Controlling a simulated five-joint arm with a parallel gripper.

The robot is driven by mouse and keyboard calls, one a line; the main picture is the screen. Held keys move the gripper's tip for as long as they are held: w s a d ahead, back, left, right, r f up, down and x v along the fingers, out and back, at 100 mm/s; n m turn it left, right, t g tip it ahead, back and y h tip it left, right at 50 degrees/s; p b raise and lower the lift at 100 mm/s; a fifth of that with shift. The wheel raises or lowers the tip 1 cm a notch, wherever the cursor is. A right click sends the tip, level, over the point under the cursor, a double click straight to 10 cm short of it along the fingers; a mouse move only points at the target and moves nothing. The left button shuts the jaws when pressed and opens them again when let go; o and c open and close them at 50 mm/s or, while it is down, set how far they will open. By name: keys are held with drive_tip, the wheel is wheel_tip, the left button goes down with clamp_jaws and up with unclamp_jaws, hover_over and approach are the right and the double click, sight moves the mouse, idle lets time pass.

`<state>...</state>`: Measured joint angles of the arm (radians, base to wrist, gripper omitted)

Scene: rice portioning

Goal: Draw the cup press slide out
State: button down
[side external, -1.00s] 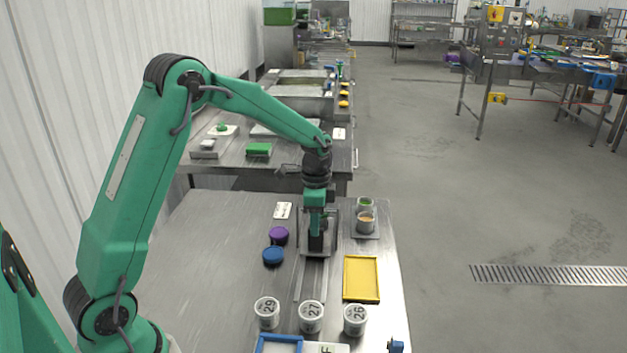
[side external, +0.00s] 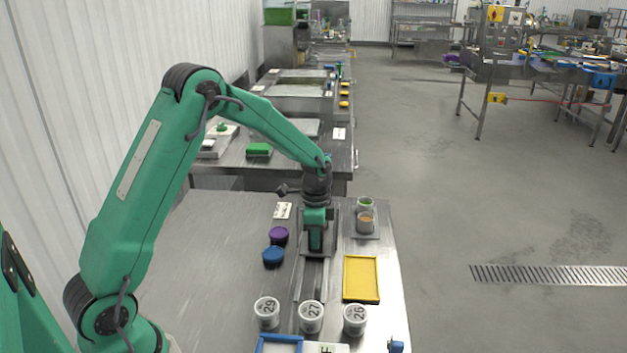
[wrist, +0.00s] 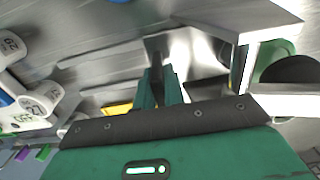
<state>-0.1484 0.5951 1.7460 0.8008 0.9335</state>
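The cup press (side external: 333,243) is a grey metal frame on the steel table, with two thin rails (side external: 298,285) running from it toward the numbered cups. A dark strip, apparently its slide (side external: 312,275), shows between the rails. My gripper (side external: 315,246) points down at the front of the press. In the wrist view my two green fingers (wrist: 160,88) stand close together against bright metal. Whether they hold the slide's handle is hidden.
White cups marked 29 (side external: 267,313), 27 (side external: 311,318) and 26 (side external: 355,321) stand in front of the rails. A yellow tray (side external: 347,297) lies to the right; blue (side external: 273,256) and purple (side external: 279,235) round pieces lie to the left. Left table area is clear.

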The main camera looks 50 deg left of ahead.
drive_tip(key=shift+d, duration=0.1)
drive_tip(key=s+d, duration=1)
drive_tip(key=shift+d+r, duration=0.1)
drive_tip(key=shift+s, duration=0.1)
drive_tip(key=c, duration=1.5)
unclamp_jaws()
drive_tip(key=shift+r, duration=0.1)
drive_tip(key=shift+r, duration=0.15)
wheel_tip(320, 180, up, 7)
drive_tip(key=shift+r, duration=0.15)
